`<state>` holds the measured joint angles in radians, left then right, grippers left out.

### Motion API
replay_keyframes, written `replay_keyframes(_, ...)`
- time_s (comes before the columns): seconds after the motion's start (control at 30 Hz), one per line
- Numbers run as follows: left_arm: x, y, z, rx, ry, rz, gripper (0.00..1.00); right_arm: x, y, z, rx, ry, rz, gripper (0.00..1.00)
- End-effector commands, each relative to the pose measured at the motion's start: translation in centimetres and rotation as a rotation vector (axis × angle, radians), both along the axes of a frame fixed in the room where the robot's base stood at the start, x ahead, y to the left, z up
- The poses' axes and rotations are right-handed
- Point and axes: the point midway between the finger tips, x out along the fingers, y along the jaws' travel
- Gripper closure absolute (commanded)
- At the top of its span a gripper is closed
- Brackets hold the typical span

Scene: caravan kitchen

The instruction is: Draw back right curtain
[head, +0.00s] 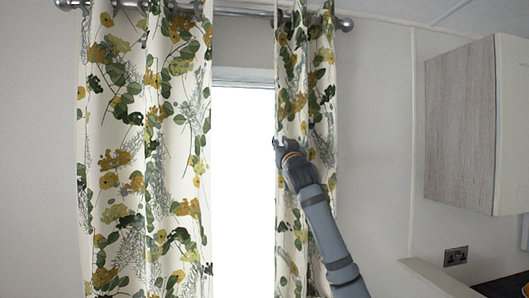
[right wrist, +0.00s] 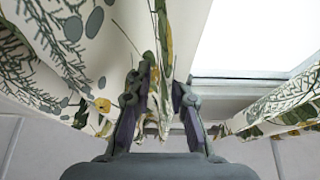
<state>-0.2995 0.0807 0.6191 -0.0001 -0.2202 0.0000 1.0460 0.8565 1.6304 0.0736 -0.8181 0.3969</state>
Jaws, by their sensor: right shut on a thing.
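The right curtain (head: 298,90), cream with green and mustard leaf print, hangs from the rail over the right side of the bright window. My right gripper (head: 284,146) is at this curtain's inner edge, about mid-height. In the right wrist view, a fold of the right curtain (right wrist: 163,50) runs between the two fingers of my right gripper (right wrist: 160,88), which are shut on it. The fingers hide part of the fold. My left gripper is not in view.
The matching left curtain (head: 145,150) hangs apart on the left. Bright window (head: 243,180) shows between them. A silver rail (head: 235,13) runs above. A wall cabinet (head: 460,125) stands out at the right, above a socket (head: 455,256) and a worktop (head: 505,287).

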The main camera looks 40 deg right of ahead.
Motion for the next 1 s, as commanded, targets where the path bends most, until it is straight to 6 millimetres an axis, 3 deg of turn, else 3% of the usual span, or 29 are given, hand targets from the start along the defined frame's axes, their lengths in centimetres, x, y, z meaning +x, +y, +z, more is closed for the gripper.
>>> replay_keyframes(0.57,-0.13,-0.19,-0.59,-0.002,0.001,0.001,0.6,-0.55,-0.95,0.02,0.0,0.001,0.001,1.0)
replay_keyframes(0.6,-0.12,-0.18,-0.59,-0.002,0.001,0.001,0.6,-0.55,-0.94,0.02,0.0,0.001,0.001,0.79)
replay_keyframes(0.77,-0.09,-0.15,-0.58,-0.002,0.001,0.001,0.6,-0.54,-0.93,0.02,0.0,0.0,0.001,0.57)
replay_keyframes(1.0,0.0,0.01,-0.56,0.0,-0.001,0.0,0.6,-0.55,-0.94,0.02,0.0,0.0,0.0,0.57)
